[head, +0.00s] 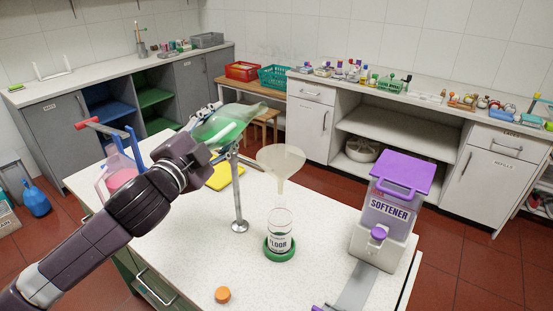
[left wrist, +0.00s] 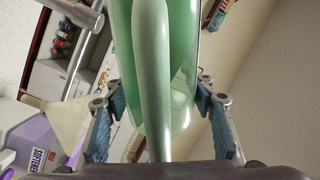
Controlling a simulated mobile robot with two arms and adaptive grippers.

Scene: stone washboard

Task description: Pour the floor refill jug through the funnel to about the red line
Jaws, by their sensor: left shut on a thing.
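The refill jug (head: 230,121), translucent with green liquid inside, is tilted in the air above the bench, left of and above the funnel. My left gripper (head: 206,127) is shut on it; in the left wrist view the fingers (left wrist: 158,110) lie on either side of the jug's pale green handle (left wrist: 152,65). The cream funnel (head: 281,163) stands over the FLOOR bottle (head: 280,232), its stem pointing down to the bottle's top. The bottle is upright in a green base (head: 280,251). I cannot make out a red line or liquid flowing. My right gripper is not in view.
A metal stand (head: 238,195) rises between my left arm and the funnel. The SOFTENER container (head: 387,208) stands right, a pink jug (head: 116,174) left. An orange cap (head: 222,295) lies at the front. A yellow cloth-like item (head: 225,174) lies behind the stand.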

